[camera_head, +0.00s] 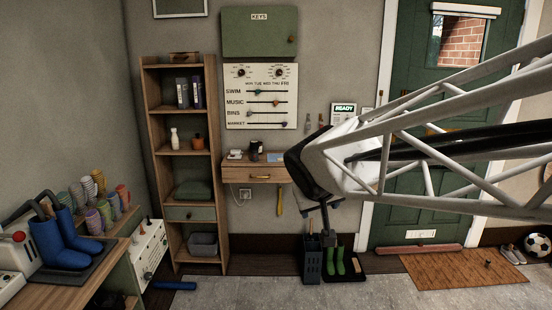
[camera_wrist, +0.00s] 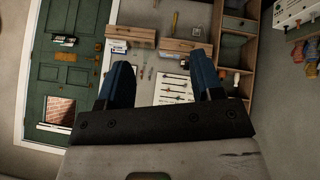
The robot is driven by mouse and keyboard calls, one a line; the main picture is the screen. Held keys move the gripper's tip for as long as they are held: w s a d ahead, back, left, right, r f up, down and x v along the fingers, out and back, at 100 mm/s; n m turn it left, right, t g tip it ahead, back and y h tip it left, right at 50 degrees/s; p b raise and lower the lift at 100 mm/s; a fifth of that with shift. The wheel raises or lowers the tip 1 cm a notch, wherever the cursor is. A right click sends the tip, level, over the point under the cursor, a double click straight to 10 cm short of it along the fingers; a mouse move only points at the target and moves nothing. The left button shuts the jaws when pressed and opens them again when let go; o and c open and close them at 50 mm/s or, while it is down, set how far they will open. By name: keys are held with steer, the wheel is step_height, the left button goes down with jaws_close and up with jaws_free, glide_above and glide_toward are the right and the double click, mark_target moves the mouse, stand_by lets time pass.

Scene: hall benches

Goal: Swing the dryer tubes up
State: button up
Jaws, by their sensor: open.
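A pair of blue boots (camera_head: 60,243) stands on a dark tray (camera_head: 98,266) on the wooden bench at the left of the head view. Dark curved tubes (camera_head: 40,203) show just behind and above the boots; their lower parts are hidden. A white unit with a red knob (camera_head: 18,237) sits left of the boots, cut by the picture edge. My gripper (camera_wrist: 168,78) is open and empty in the wrist view, its two blue fingers apart. In the head view my arm's end hangs in front of the wall, well right of the boots and tubes.
Several patterned cups (camera_head: 97,205) stand behind the boots. A tall wooden shelf (camera_head: 152,165) and a small drawer shelf (camera_head: 252,176) are along the back wall. Green boots (camera_head: 340,262) stand below my arm. A green door (camera_head: 405,185) is at right. The grey floor (camera_head: 240,293) in front is mostly clear.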

steer(key=s+d+f+m+g, duration=0.1)
steer(key=s+d+f, duration=0.3)
steer(key=s, duration=0.7)
steer(key=s+d+f+m+g+y, duration=0.1)
steer(key=s+d+f+g, duration=0.2)
steer(key=s, duration=0.9)
steer(key=shift+s+d+f+m+g, duration=0.2)
steer(key=shift+d+f+m+g, duration=0.2)
steer(key=shift+d+f, duration=0.7)
steer(key=shift+w+r, duration=0.15)
steer(key=shift+r, duration=0.05)
